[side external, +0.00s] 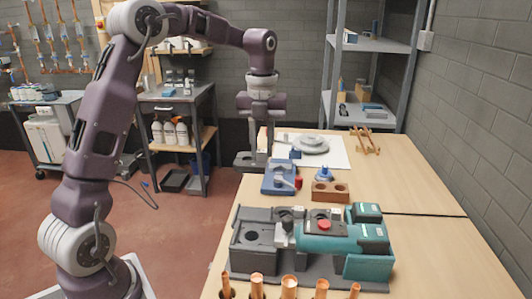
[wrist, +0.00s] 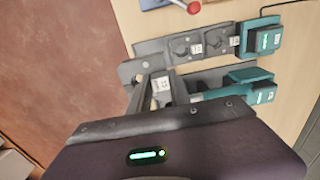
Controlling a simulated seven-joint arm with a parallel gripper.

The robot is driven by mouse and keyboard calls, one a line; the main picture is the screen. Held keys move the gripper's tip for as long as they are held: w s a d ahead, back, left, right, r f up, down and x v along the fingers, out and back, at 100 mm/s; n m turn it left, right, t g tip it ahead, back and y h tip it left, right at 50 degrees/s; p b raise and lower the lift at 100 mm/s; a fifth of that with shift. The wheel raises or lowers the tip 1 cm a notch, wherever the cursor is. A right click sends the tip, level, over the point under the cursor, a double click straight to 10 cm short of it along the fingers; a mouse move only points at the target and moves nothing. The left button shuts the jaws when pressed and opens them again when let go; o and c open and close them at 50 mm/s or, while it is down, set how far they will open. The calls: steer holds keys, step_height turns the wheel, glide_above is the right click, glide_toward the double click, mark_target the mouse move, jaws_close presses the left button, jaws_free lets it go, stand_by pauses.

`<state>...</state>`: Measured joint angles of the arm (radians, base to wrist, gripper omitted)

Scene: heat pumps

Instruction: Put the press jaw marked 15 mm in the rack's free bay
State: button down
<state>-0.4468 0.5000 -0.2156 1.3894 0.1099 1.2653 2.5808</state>
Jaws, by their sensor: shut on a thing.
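My gripper (side external: 251,152) is shut on a dark grey press jaw and holds it above the table's left edge, beyond the rack. In the wrist view, the gripper's fingers (wrist: 159,92) flank a white label on the held press jaw (wrist: 161,84); the small print is hard to read. The grey rack (wrist: 150,46) lies beyond the fingers, with jaws carrying white tags (wrist: 195,48) in bays to the right. The rack also shows in the side external view (side external: 246,262). The bay nearest the fingers is partly hidden, so I cannot tell its contents.
A teal press tool (side external: 330,240) lies by the rack. A blue bender (side external: 278,180) with a red knob stands behind it, near a wooden block (side external: 330,191). Upright copper pipes (side external: 289,287) line the front.

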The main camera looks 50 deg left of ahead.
steer(key=shift+f, duration=0.75)
steer(key=shift+f, duration=6.5)
steer(key=shift+f, duration=1.25)
steer(key=c, duration=1.1)
jaws_free()
